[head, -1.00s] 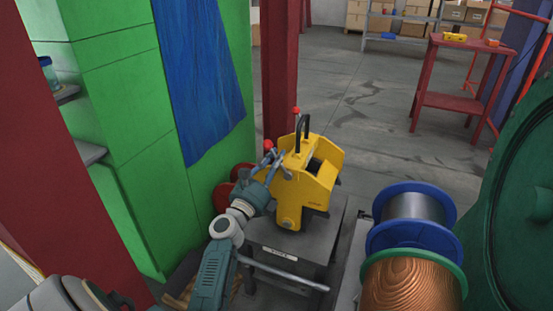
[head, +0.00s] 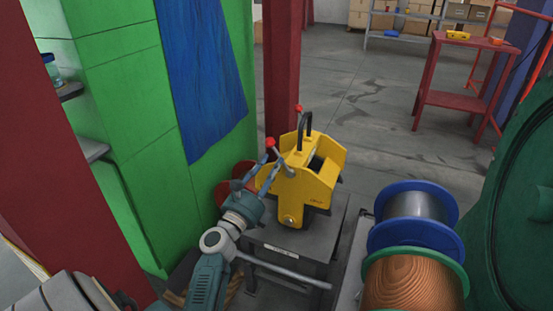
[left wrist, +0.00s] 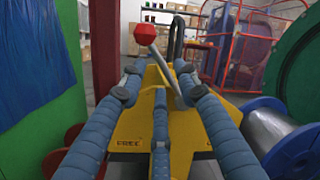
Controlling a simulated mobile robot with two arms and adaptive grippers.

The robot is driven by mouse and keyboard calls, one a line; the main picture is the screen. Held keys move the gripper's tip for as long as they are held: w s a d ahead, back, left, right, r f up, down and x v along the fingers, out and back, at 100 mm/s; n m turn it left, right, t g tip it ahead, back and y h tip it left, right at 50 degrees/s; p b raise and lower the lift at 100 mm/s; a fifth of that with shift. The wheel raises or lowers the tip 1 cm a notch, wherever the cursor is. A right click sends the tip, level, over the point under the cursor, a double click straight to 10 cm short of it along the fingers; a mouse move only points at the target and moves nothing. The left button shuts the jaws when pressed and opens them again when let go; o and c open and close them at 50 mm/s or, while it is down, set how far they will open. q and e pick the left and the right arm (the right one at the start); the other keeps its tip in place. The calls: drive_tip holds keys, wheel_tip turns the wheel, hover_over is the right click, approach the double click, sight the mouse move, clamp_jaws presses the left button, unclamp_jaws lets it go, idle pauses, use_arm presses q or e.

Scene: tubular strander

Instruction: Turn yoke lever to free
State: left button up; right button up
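The yellow yoke (head: 318,180) stands on a grey stand and has a black loop handle (head: 305,128) on top. Its lever, a thin metal rod with a red knob (head: 270,142), leans up and left from the yoke's left side. In the left wrist view the red knob (left wrist: 145,34) and rod show just past the fingertips. My left gripper (head: 270,168) is open at the yoke's left side, its blue-grey fingers spread and pointing at the lever. Nothing is visibly held; any contact is unclear. My right gripper is not in view.
A second red knob (head: 299,107) shows by the handle. Close to the right are a blue-flanged spool (head: 415,205), a copper spool (head: 413,285) and a large green ring (head: 525,190). A green cabinet (head: 125,125) and red post (head: 281,70) border the left side.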

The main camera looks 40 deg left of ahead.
use_arm(q)
drive_tip(key=v, duration=0.7)
drive_tip(key=shift+s, duration=0.3)
drive_tip(key=shift+d, duration=0.1)
